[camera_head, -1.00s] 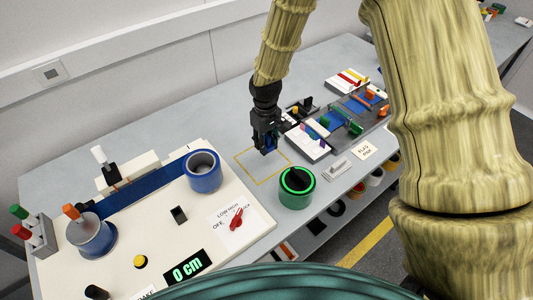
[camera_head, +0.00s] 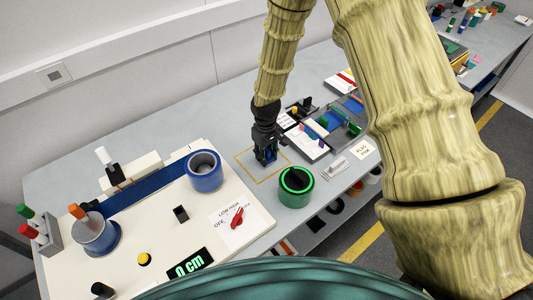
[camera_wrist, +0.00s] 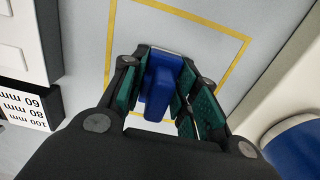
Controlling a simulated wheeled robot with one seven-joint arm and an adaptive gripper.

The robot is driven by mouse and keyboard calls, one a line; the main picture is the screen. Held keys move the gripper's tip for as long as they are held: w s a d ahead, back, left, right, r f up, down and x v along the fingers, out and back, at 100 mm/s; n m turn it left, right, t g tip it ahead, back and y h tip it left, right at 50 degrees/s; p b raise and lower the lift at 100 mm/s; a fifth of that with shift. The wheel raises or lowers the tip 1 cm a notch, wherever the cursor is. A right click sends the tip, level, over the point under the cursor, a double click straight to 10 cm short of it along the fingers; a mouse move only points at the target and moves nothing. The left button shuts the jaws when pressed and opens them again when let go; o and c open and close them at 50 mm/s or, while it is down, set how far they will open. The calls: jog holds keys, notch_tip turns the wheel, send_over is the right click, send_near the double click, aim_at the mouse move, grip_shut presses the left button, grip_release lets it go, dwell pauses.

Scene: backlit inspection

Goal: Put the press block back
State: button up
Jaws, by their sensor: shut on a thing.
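My gripper (camera_head: 265,159) is shut on the press block, a blue block with a grey metallic edge. The press block (camera_wrist: 158,88) sits between the green-padded fingers in the wrist view. A yellow outlined square (camera_head: 257,178) is marked on the grey table. In the wrist view the block appears inside the yellow outline (camera_wrist: 236,66). In the head view my gripper is over the outline's upper part. I cannot tell whether the block touches the table.
A white board (camera_head: 150,222) with a blue belt, a blue cylinder (camera_head: 206,172) and a red switch (camera_head: 237,217) lies left of the outline. A green-ringed round container (camera_head: 296,188) stands at its lower right. A dark tray (camera_head: 312,139) with a white card lies to the right.

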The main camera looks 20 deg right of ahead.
aim_at(266, 149)
jog(key=shift+f, duration=0.1)
jog(key=o, duration=0.9)
jog(key=shift+r+b, duration=2.2)
jog(key=shift+r, duration=3.95)
